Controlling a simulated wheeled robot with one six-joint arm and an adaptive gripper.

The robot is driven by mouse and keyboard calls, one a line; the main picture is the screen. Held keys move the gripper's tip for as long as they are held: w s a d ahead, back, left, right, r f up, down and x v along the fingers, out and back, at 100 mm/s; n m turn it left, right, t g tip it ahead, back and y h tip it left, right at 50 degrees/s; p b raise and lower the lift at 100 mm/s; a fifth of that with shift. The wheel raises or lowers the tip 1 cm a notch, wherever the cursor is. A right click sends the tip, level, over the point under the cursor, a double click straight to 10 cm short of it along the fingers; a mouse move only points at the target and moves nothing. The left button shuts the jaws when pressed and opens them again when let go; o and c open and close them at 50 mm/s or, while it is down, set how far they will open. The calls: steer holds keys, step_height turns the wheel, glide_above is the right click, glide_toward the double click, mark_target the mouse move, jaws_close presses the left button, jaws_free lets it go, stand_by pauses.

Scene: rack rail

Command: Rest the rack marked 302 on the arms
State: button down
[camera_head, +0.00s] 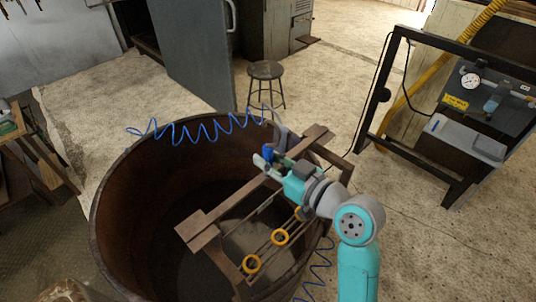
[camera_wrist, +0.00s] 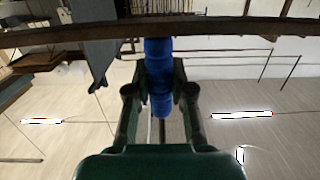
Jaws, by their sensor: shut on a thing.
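My gripper (camera_head: 271,161) is over the large rusty tub, its fingers closed around a blue cylindrical grip (camera_head: 267,151). The wrist view shows the blue grip (camera_wrist: 158,78) between both fingertips (camera_wrist: 159,92). A long brown beam (camera_head: 238,197) with broad end pieces (camera_head: 197,231) runs under the gripper across the tub mouth. Thin bars and yellow rings (camera_head: 280,237) show beside and below it. In the wrist view a brown bar (camera_wrist: 230,27) crosses above the grip. I cannot read a 302 mark, nor tell whether the beam touches its supports.
The rusty tub (camera_head: 120,200) fills the middle. A coiled blue hose (camera_head: 200,128) hangs along its far rim. A stool (camera_head: 265,72) stands behind it. A black frame with a gauge panel (camera_head: 480,95) stands at the right. Open floor lies between.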

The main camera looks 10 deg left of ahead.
steer(key=shift+f, duration=1.85)
steer(key=c, duration=0.9)
jaws_free()
steer(key=shift+c, duration=0.2)
steer(key=shift+f, duration=0.1)
steer(key=v, duration=1.2)
